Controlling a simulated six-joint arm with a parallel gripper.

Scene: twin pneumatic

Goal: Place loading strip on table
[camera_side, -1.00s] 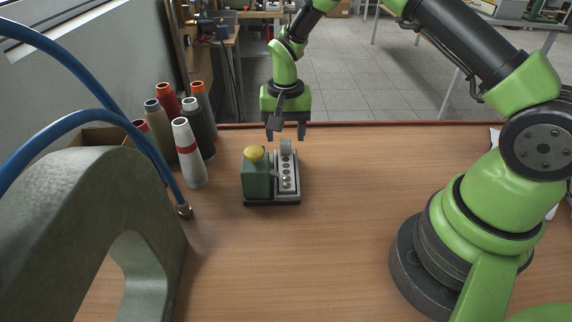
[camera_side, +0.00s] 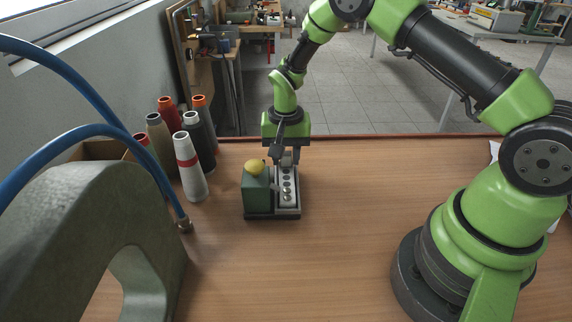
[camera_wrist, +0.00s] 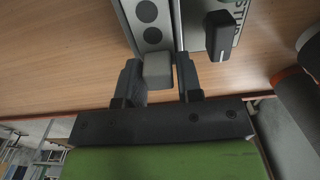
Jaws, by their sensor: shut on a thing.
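The loading strip (camera_side: 287,197) is light grey with a row of dark round spots. It lies in a dark-based fixture (camera_side: 258,217) on the wooden table (camera_side: 370,215). A grey block stands at the strip's far end. In the wrist view the strip (camera_wrist: 151,12) runs up out of frame, and the block (camera_wrist: 157,71) sits between my fingers. My gripper (camera_side: 286,156) points down over the far end of the strip, shut on this grey block.
Several thread cones (camera_side: 190,165) stand left of the fixture. A large grey-green machine arch (camera_side: 90,215) with blue hoses fills the near left. The table right of the fixture is clear up to my base. The table's far edge is close behind my gripper.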

